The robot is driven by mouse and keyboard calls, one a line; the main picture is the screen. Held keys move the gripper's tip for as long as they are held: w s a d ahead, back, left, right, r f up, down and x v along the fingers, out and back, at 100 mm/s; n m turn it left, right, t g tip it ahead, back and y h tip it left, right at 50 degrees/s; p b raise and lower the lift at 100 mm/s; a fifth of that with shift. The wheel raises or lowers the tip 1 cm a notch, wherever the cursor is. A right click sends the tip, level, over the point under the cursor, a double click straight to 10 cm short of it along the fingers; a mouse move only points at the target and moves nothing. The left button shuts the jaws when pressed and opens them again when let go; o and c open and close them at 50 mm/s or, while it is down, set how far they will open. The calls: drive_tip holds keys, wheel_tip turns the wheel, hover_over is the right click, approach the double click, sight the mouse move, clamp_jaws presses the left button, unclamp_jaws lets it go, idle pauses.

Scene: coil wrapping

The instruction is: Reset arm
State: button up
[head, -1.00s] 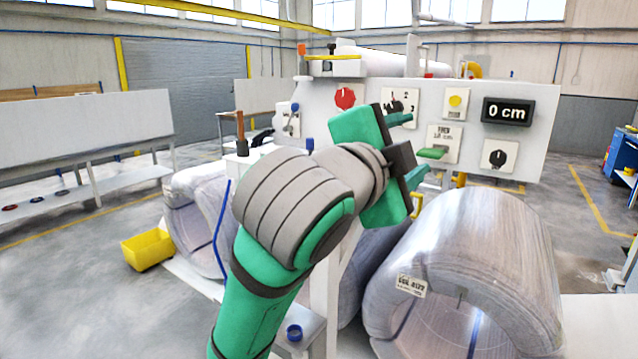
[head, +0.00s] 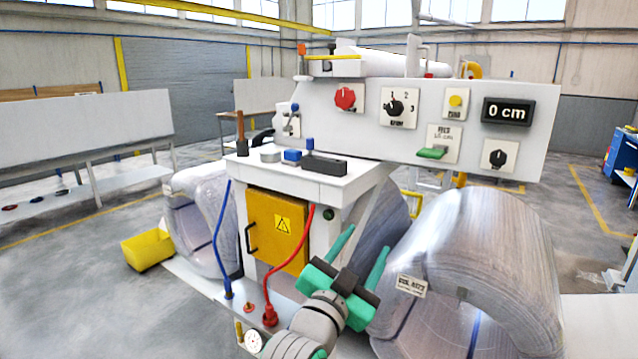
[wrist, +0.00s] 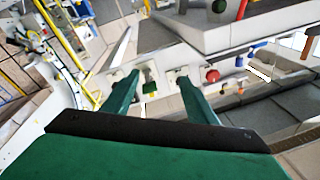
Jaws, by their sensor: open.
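My gripper (head: 361,256) is low in the head view, in front of the machine and left of the large wrapped coil (head: 470,240). Its two green fingers are spread apart with nothing between them. In the wrist view, my gripper (wrist: 155,100) also shows its fingers apart and empty, with the machine's control panel beyond them. Part of my arm shows at the bottom of the head view; the rest is out of view.
The control panel (head: 440,145) carries a red knob (head: 345,97), a green lever (head: 432,153) and a display (head: 507,111) reading 0 cm. A white table (head: 300,180) holds small items above a yellow cabinet (head: 277,229). A yellow bin (head: 147,250) stands on the floor at left.

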drive_tip(key=s+a+f+n+y, duration=0.25)
drive_tip(key=s+f, duration=0.25)
drive_tip(key=f, duration=0.6)
drive_tip(key=s+a+f+n+y, duration=0.15)
drive_tip(key=s+f+n, duration=0.3)
drive_tip(key=f, duration=0.65)
drive_tip(key=s+a+f+n+y, duration=0.1)
drive_tip(key=s+f+n+y, duration=0.3)
drive_tip(key=f, duration=0.7)
drive_tip(key=s+a+f, duration=0.1)
drive_tip(key=s+f, duration=0.1)
drive_tip(key=s, duration=0.8)
drive_tip(key=s+a+f+g, duration=0.1)
drive_tip(key=s+f, duration=0.2)
drive_tip(key=s, duration=0.7)
drive_tip(key=s+a+f+g+y, duration=0.1)
drive_tip(key=s+f, duration=0.2)
drive_tip(key=s, duration=0.8)
drive_tip(key=shift+a+f, duration=0.15)
drive_tip(key=shift+a, duration=0.1)
